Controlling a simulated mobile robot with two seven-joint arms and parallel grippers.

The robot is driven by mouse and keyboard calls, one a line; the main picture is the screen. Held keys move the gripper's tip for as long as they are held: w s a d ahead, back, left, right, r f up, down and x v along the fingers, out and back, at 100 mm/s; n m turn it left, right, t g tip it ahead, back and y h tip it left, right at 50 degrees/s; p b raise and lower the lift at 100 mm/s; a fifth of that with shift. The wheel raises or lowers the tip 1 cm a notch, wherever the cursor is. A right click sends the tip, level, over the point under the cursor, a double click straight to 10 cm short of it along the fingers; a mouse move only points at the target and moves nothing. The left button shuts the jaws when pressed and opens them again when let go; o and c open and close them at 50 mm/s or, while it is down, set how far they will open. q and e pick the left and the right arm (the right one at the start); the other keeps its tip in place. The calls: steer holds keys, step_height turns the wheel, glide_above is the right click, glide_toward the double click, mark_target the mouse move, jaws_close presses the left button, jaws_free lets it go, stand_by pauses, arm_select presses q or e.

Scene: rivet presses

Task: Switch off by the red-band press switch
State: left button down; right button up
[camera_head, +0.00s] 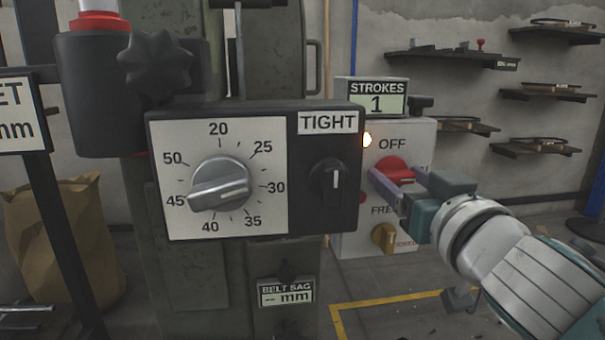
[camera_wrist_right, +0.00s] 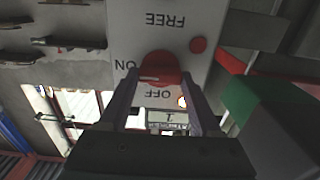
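The switch is a red rotary knob (camera_head: 393,167) on a pale box (camera_head: 345,215) marked OFF above and FREE below. In the right wrist view the knob (camera_wrist_right: 160,68) appears upside down, with its white mark toward the ON label (camera_wrist_right: 127,68). A lamp (camera_head: 367,140) beside OFF is lit. My right gripper (camera_head: 393,180) has its purple fingers apart, one on each side of the knob. It also shows in the wrist view (camera_wrist_right: 159,85); I cannot tell if the fingers touch the knob. My left gripper is not in view.
A black panel with a numbered dial (camera_head: 219,184) and a TIGHT knob (camera_head: 330,187) stands close on the left. A STROKES counter (camera_head: 376,99) sits above the box, and a yellow knob (camera_head: 384,237) below. Wall shelves (camera_head: 450,54) are behind.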

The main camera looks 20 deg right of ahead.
steer(key=c, duration=0.8)
steer(key=shift+n, duration=0.3)
steer(key=n+p, duration=0.1)
steer(key=n, duration=0.7)
steer(key=shift+a, duration=0.1)
steer(key=n, duration=0.6)
steer(key=shift+f+p, duration=0.15)
steer(key=shift+p, duration=0.25)
steer(key=shift+n, duration=1.9)
